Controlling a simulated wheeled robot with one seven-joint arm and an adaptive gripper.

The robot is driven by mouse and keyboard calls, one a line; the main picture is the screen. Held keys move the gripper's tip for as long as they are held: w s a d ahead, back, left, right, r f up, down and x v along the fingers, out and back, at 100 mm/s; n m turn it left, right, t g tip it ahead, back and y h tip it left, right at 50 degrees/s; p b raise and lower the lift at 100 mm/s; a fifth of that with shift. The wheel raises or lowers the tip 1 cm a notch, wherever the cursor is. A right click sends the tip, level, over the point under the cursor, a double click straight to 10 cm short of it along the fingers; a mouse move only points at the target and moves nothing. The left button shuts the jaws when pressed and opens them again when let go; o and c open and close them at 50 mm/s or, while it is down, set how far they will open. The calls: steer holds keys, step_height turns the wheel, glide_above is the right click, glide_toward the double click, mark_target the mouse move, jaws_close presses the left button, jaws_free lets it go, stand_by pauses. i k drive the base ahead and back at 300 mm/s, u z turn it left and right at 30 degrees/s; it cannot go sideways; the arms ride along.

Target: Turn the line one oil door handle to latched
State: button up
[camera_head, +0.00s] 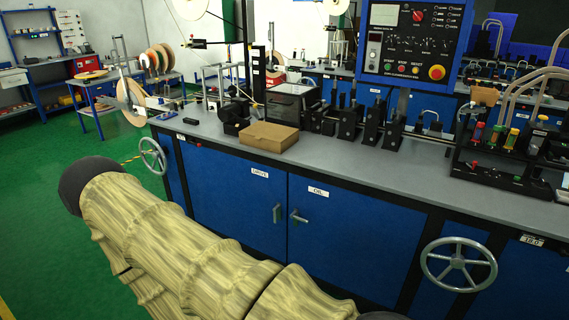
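The oil door (330,250) is a blue cabinet door in the front of the grey-topped bench, with a white OIL label near its top. Its handle (299,216) is a small metal lever at the door's upper left edge. The lever lies nearly level, tilted slightly down to the right. The drive door (240,200) is to its left, and its handle (277,213) points up and down. My arm, in a yellowish cover, crosses the lower left in front of the bench. My gripper is not in view.
A handwheel (458,265) sticks out from the bench front at right, and another (152,156) at left. A cardboard box (269,137) sits on the bench top. A blue control panel (413,40) stands above it. Green floor (60,180) is open at left.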

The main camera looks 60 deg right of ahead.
mark_target(293, 216)
steer(key=z, duration=0.5)
steer(key=i, duration=0.85)
steer(key=z, duration=0.85)
